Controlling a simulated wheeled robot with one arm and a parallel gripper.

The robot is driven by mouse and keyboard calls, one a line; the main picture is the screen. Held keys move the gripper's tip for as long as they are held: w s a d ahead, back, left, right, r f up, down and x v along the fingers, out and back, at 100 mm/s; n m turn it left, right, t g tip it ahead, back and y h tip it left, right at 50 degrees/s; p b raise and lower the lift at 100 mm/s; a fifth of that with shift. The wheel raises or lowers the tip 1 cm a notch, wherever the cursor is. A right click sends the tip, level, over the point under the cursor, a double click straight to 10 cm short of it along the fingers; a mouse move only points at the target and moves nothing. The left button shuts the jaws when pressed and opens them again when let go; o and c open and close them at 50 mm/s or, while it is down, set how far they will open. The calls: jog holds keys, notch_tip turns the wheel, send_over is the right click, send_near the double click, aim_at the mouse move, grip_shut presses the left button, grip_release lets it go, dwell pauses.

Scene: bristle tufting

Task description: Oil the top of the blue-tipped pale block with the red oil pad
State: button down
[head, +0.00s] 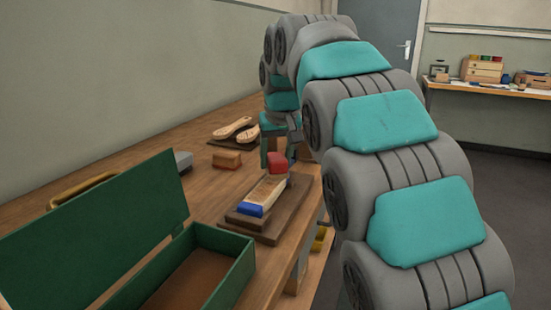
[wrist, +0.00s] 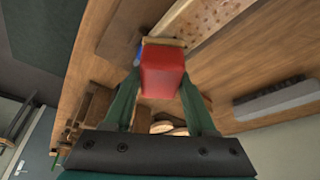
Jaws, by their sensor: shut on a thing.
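The pale block (head: 267,189) lies on a brown board on the bench, its blue tip (head: 250,210) toward the head camera. Its top has rows of small holes, which show in the wrist view (wrist: 212,22). The red oil pad (head: 277,163) is at the block's far end; I cannot tell whether it touches the top. My gripper (wrist: 160,92) is shut on the red pad, one green finger on each side, and the pad has a tan edge. A bit of blue (wrist: 137,55) shows beside the pad, partly hidden.
An open green box (head: 205,265) stands at the front left, its lid raised. A brown block (head: 227,159), a grey block (head: 183,160) and pale brush bodies (head: 232,128) on a dark board lie farther back. The brown board (head: 287,215) is close to the bench's right edge.

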aim_at(274, 152)
jog(key=shift+r+p, duration=0.5)
jog(key=shift+r, duration=2.45)
